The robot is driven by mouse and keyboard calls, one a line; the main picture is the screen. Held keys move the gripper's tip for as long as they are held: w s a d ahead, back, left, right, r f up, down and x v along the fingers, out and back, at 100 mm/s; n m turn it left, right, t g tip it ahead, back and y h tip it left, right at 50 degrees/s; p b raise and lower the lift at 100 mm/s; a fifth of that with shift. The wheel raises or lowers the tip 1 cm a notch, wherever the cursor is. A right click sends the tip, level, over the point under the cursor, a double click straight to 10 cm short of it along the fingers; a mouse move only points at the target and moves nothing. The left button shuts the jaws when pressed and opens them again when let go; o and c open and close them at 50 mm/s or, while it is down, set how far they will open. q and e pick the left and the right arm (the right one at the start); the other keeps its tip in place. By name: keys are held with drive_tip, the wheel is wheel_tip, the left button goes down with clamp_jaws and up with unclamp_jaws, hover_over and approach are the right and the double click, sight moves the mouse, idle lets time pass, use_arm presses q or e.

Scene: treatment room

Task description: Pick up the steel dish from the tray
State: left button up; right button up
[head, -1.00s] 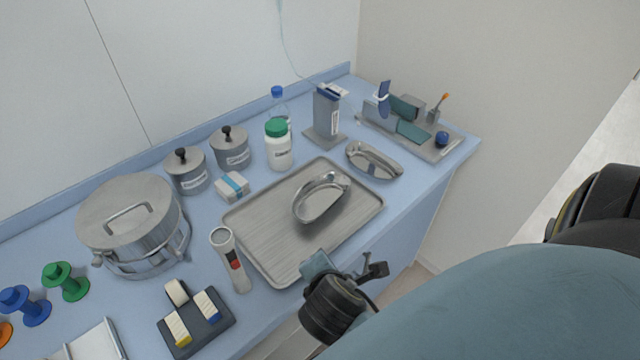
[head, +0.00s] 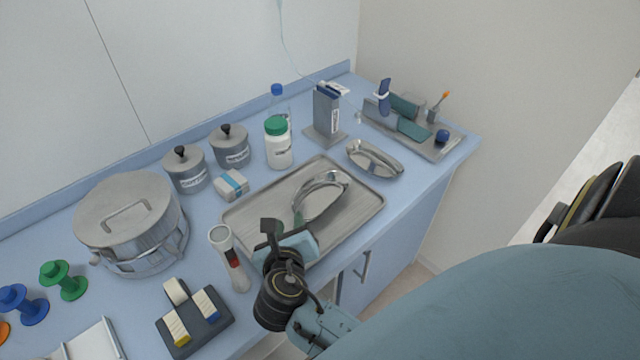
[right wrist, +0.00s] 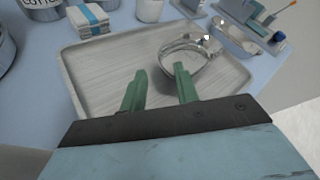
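The steel dish (head: 322,196) is a shiny oval bowl lying on the right part of the brushed metal tray (head: 250,217). In the right wrist view the dish (right wrist: 192,52) lies just beyond the fingers, toward the right one. My right gripper (head: 297,222) is over the tray's front edge, on the near left side of the dish. In the right wrist view its two green fingers (right wrist: 160,82) are apart, with nothing between them. I cannot tell exactly how high they are above the tray. My left gripper is in neither view.
A second oval steel dish (head: 374,159) lies on the counter right of the tray. A flashlight-like device (head: 229,258) stands close left of my gripper. A white bottle (head: 278,146) with a green cap and a gauze pack (head: 232,185) stand behind the tray.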

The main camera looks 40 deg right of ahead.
sight(292, 208)
drive_tip(key=x, duration=0.3)
drive_tip(key=f+b+x, duration=0.1)
drive_tip(key=x, duration=0.3)
drive_tip(key=shift+s, duration=0.1)
drive_tip(key=shift+c, duration=0.4)
clamp_jaws()
